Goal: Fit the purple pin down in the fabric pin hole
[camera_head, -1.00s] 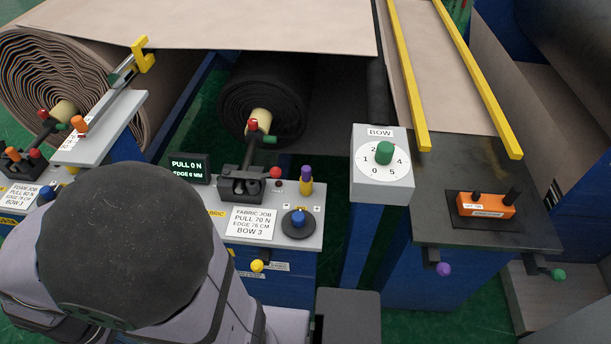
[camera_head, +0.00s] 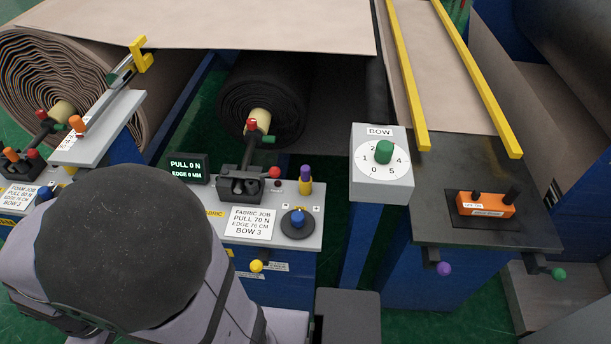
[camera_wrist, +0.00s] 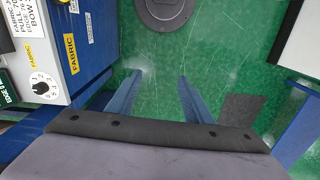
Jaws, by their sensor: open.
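The purple pin (camera_head: 305,174) has a purple top and stands upright in a yellow holder on the fabric panel (camera_head: 283,238). A black cradle bracket (camera_head: 240,184) stands on the panel to its left, at the end of the black roll's shaft. I cannot make out the pin hole itself; it may be at this bracket. My gripper (camera_wrist: 160,76) is open and empty in the wrist view, with two blue fingers apart above the green floor. The side of the panel (camera_wrist: 80,40) with FABRIC labels lies to its left. In the head view my own arm hides the gripper.
A blue knob (camera_head: 297,217) on a black disc sits just below the pin. A red-topped handle (camera_head: 252,125) rises by the roll shaft. The BOW dial box (camera_head: 381,190) stands to the right. A separate purple knob (camera_head: 444,268) hangs under the right-hand table.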

